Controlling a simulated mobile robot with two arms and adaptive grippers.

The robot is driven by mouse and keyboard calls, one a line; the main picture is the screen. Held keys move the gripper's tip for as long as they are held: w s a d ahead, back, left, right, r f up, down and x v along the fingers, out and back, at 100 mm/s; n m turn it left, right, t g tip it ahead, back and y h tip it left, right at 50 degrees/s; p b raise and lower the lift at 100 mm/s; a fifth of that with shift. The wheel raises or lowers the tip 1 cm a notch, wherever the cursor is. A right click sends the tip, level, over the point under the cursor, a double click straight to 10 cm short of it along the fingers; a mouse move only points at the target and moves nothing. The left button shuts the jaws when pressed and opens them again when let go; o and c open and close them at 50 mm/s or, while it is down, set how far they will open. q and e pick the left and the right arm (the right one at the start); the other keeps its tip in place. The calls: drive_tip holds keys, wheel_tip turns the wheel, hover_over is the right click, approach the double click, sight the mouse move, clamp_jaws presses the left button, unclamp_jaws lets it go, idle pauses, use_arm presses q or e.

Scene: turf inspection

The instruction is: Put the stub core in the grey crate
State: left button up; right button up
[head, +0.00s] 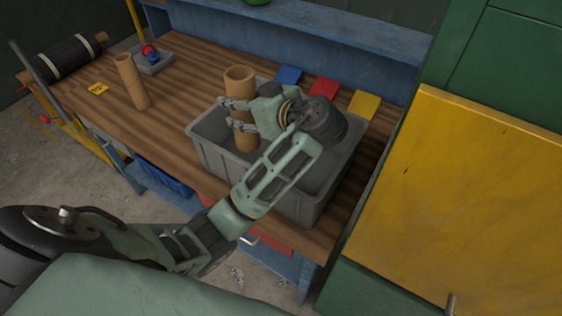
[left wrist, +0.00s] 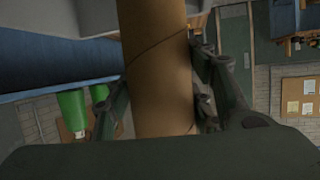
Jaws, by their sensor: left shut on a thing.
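My left gripper (head: 238,114) is shut on a brown cardboard core (head: 240,86), holding it nearly upright with its lower part within the grey crate (head: 212,158). Whether its lower end touches the crate floor I cannot tell. In the left wrist view the core (left wrist: 158,75) runs between the two fingers of the gripper (left wrist: 160,88). A second cardboard core (head: 131,82) stands on the bench left of the crate. Which core is the stub, I cannot tell for sure. My right gripper is not in view.
The wooden bench (head: 185,75) has free room between the standing core and the crate. A small grey tray (head: 152,65) with red and blue balls and a black roll (head: 68,57) lie at the far left. A yellow panel (head: 470,200) stands at the right.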

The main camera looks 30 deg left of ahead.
sight(243, 117)
use_arm(q)
drive_tip(key=shift+s+f+b, duration=0.25)
drive_tip(key=shift+f, duration=0.4)
drive_tip(key=shift+s+f+b, duration=0.2)
drive_tip(key=shift+f+b, duration=0.05)
drive_tip(key=shift+f, duration=0.35)
drive_tip(key=shift+w+f, duration=0.1)
drive_tip(key=shift+f, duration=0.3)
drive_tip(key=w+a+f+p, duration=0.3)
drive_tip(key=w+a+f, duration=0.3)
drive_tip(key=w+f, duration=0.4)
drive_tip(key=shift+a+f, duration=0.2)
drive_tip(key=shift+f, duration=0.45)
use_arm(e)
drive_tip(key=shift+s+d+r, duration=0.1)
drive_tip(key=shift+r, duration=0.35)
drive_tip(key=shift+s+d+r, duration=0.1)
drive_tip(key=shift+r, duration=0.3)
use_arm(q)
drive_tip(key=o, duration=1.3)
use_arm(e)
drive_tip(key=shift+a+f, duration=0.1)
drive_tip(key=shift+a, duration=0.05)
use_arm(q)
drive_tip(key=shift+o, duration=0.2)
